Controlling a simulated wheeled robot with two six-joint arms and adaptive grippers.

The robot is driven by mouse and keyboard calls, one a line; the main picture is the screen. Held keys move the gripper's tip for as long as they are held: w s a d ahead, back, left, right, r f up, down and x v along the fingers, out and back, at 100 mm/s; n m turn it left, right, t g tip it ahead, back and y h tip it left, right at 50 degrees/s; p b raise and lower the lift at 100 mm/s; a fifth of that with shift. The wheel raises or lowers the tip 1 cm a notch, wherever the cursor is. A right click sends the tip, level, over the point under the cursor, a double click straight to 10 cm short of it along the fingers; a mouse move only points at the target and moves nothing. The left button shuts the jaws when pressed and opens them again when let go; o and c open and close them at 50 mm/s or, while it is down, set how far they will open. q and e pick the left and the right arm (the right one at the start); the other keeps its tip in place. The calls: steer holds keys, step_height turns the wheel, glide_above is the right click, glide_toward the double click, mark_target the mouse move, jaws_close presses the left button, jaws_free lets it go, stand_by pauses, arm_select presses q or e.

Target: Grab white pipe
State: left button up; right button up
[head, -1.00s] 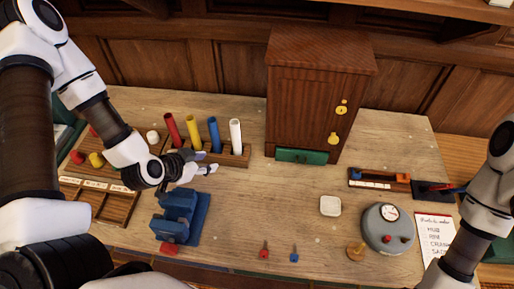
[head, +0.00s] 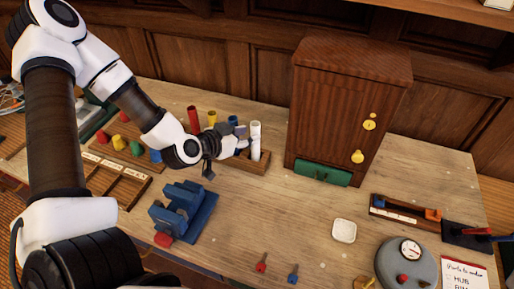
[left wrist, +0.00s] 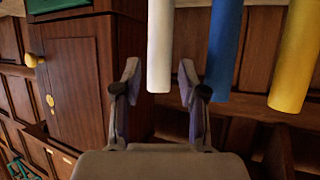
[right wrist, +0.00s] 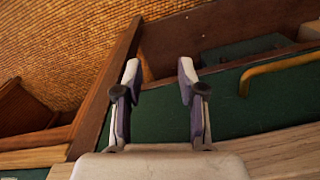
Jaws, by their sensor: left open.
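The white pipe (head: 256,141) stands upright at the right end of a wooden rack (head: 257,167) in the head view. My left gripper (head: 243,139) is open close to its left side. In the left wrist view the white pipe (left wrist: 160,45) shows between the two spread fingers of the left gripper (left wrist: 160,75), with a gap on each side. I cannot tell if it is fully between the fingertips in depth. My right gripper (right wrist: 159,72) is open and empty in the right wrist view, and out of the head view.
A blue pipe (left wrist: 224,45), a yellow pipe (left wrist: 294,60) and a red pipe (head: 194,118) stand in the same rack. A wooden cabinet (head: 340,110) stands right of the rack. A blue vise-like block (head: 185,209) lies in front.

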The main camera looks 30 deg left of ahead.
arm_select(q)
steer(key=x, duration=0.4)
steer(key=shift+w+f, duration=0.2)
steer(key=shift+f, duration=0.2)
steer(key=shift+c, duration=0.6)
steer(key=shift+s+r, duration=0.1)
steer(key=shift+s, duration=0.05)
jaws_close()
